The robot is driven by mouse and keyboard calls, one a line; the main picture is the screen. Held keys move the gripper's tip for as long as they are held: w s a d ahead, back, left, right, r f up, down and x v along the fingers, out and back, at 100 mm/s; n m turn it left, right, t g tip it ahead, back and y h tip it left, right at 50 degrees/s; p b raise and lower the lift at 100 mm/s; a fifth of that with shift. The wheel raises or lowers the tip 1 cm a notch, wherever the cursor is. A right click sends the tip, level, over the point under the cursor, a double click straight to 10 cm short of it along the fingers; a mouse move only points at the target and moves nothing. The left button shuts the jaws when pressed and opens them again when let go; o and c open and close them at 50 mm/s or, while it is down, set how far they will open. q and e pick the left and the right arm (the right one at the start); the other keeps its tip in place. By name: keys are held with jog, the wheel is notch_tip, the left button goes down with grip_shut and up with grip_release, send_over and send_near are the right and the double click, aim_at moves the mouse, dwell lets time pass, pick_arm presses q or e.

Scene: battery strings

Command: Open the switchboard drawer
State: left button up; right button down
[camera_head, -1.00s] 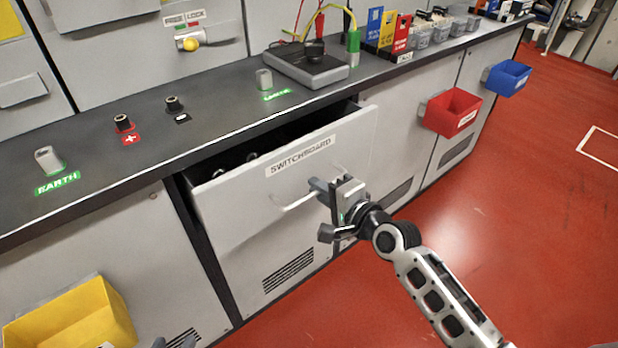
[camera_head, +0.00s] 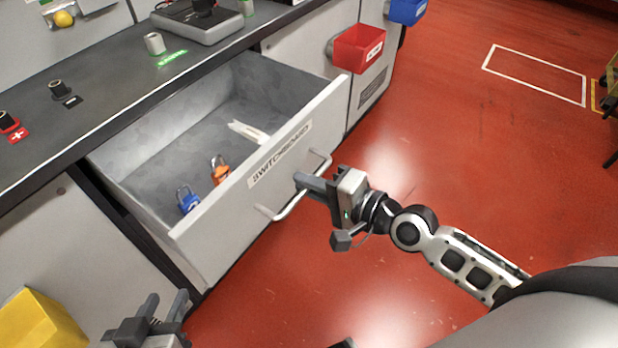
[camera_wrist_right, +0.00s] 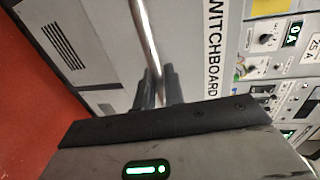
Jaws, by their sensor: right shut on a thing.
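The switchboard drawer (camera_head: 262,208) is pulled well out of the grey cabinet, and its inside shows in the head view. Its front carries the label SWITCHBOARD and a metal bar handle (camera_head: 294,203). My right gripper (camera_head: 303,186) is shut on the handle; the right wrist view shows the handle (camera_wrist_right: 145,35) running down between its fingers (camera_wrist_right: 159,82). Inside the drawer lie a blue padlock (camera_head: 188,202), an orange padlock (camera_head: 220,172) and a white item (camera_head: 249,132). My left gripper (camera_head: 168,300) is at the bottom left, away from the drawer, with its fingers apart and empty.
The dark countertop (camera_head: 105,100) above the drawer carries terminals and a grey device (camera_head: 200,22). A red bin (camera_head: 358,50) and a blue bin (camera_head: 407,10) hang on the cabinet front to the right. A yellow bin (camera_head: 40,325) is at lower left.

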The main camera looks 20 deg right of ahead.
pick_arm(q)
jog(key=shift+f, duration=0.1)
jog(key=shift+s+f, duration=0.1)
pick_arm(e)
jog(key=c, duration=1.6)
grip_release()
jog(key=shift+c, duration=0.2)
jog(key=shift+s, duration=0.1)
pick_arm(q)
jog(key=shift+s, duration=0.1)
pick_arm(e)
jog(key=v, duration=1.6)
pick_arm(q)
jog(key=shift+w, duration=0.2)
